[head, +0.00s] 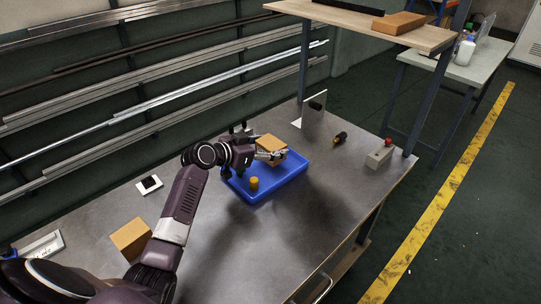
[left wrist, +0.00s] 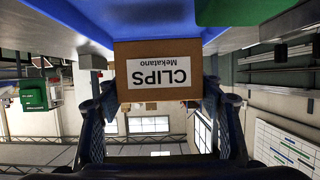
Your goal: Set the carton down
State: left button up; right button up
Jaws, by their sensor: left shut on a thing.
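The carton (head: 271,146) is a small brown box at the far side of the blue tray (head: 281,187). In the left wrist view the carton (left wrist: 158,92) shows a white "CLIPS Mekatano" label, upside down in the picture. My left gripper (head: 271,156) is shut on the carton, with a finger on either side of it. In the left wrist view the blue tray (left wrist: 155,15) borders the carton's edge. I cannot tell whether the carton touches the tray floor. My right gripper is not in view.
A yellow cylinder (head: 254,184) stands in the tray. Another brown box (head: 131,238) lies near my left arm. A grey box with a red button (head: 379,155), a dark-and-orange tool (head: 340,138) and a white upright panel (head: 311,109) stand around. The metal table (head: 300,235) is clear in front.

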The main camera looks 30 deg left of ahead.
pick_arm(q)
jog(key=shift+f, duration=1.95)
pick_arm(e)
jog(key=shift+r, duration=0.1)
pick_arm(q)
jog(key=o, duration=0.8)
jog(key=shift+f, duration=0.2)
jog(key=o, duration=0.5)
jog(key=shift+r, duration=0.1)
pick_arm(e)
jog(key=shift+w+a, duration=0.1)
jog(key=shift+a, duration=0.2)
